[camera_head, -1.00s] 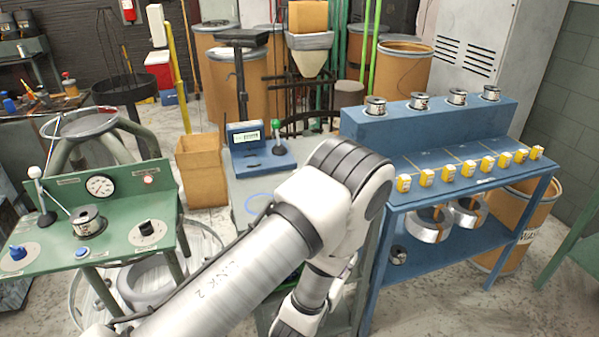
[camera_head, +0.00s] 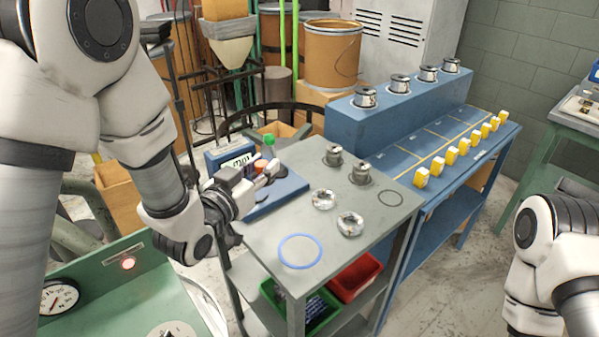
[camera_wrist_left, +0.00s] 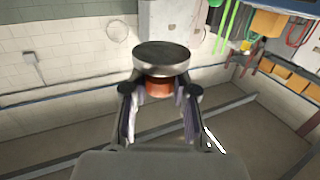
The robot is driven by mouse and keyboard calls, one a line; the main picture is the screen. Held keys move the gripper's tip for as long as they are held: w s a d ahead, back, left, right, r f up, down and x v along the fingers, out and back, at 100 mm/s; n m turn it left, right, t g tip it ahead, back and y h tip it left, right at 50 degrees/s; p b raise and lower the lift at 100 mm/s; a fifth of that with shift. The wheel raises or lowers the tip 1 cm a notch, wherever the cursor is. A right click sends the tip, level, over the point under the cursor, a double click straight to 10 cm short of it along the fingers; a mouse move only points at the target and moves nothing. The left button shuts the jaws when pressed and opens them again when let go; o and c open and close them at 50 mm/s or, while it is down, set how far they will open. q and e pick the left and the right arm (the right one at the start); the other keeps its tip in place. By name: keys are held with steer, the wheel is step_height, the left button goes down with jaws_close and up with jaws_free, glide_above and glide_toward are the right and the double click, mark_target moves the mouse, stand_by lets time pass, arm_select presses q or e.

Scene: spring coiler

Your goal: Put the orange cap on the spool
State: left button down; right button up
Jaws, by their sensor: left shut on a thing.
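My left gripper (camera_head: 264,170) is shut on a small orange piece, which I take to be the orange cap (camera_head: 258,163), over the blue instrument. In the left wrist view the orange cap (camera_wrist_left: 158,87) shows between the fingers (camera_wrist_left: 160,95). A round grey disc (camera_wrist_left: 161,56) sits against it; I cannot tell whether they are one part. Two small metal spools (camera_head: 360,173) stand upright at the back of the grey table (camera_head: 300,222). Two silvery coils (camera_head: 350,223) lie in front of them. Which spool is meant is not clear. My right gripper is out of view.
A blue ring (camera_head: 300,251) and a dark ring (camera_head: 390,198) lie on the grey top. Beside it, the blue bench (camera_head: 415,133) carries several spools and yellow tags.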

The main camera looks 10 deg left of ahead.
arm_select(q)
step_height(320, 180, down, 5)
steer(key=s+d, duration=0.1)
steer(key=s, duration=0.1)
glide_above(279, 221)
steer(key=v, duration=0.4)
step_height(279, 221, down, 7)
steer(key=shift+w+a+f+b, duration=0.1)
steer(key=shift+a+f+b, duration=0.1)
steer(key=shift+b, duration=0.1)
steer(key=shift+w+d+f, duration=0.1)
steer(key=shift+f, duration=0.2)
steer(key=shift+w+d+r, duration=0.1)
steer(key=shift+w+d, duration=0.05)
steer(key=shift+w, duration=0.1)
steer(key=x, duration=0.1)
steer(key=p+x, duration=0.1)
steer(key=x, duration=0.1)
steer(key=shift+d+r, duration=0.15)
steer(key=shift+r, duration=0.15)
steer(key=shift+f, duration=0.75)
steer(key=shift+w+f, duration=0.1)
steer(key=shift+f, duration=0.2)
steer(key=c, duration=1.2)
jaws_free()
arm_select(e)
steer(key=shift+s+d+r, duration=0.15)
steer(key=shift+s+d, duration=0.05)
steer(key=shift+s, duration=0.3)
